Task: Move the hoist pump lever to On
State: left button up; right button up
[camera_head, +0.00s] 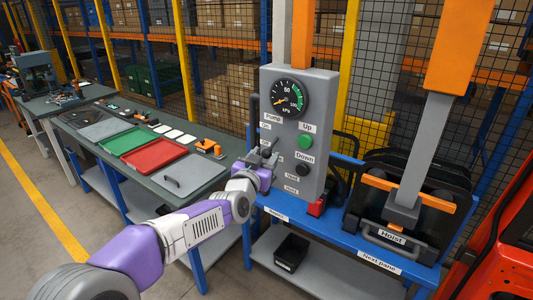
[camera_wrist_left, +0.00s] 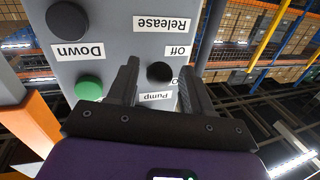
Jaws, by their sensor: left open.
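The hoist control box (camera_head: 322,110) is a grey upright panel with a gauge and labelled controls. The pump lever's round black knob (camera_wrist_left: 160,72) shows in the left wrist view, where the panel appears upside down, between the Off label (camera_wrist_left: 180,51) and the Pump label (camera_wrist_left: 154,97). My left gripper (camera_head: 265,153) is open at the panel's left side, below the Pump label. In the left wrist view its fingers stand on either side of the knob, with a visible gap on each side. The lever's shaft and exact setting are unclear. My right gripper is not in view.
A green Up button (camera_head: 305,141) and black Down button (camera_head: 302,169) sit close to the right of my left gripper. A gauge (camera_head: 288,97) is above. The hoist handle (camera_head: 392,238) hangs at right. A bench with a red tray (camera_head: 154,154) is at left.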

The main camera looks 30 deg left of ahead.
pick_arm(q)
jog(key=shift+w+a, duration=0.15)
jog(key=shift+w, duration=0.65)
jog(key=shift+c, duration=0.5)
grip_shut()
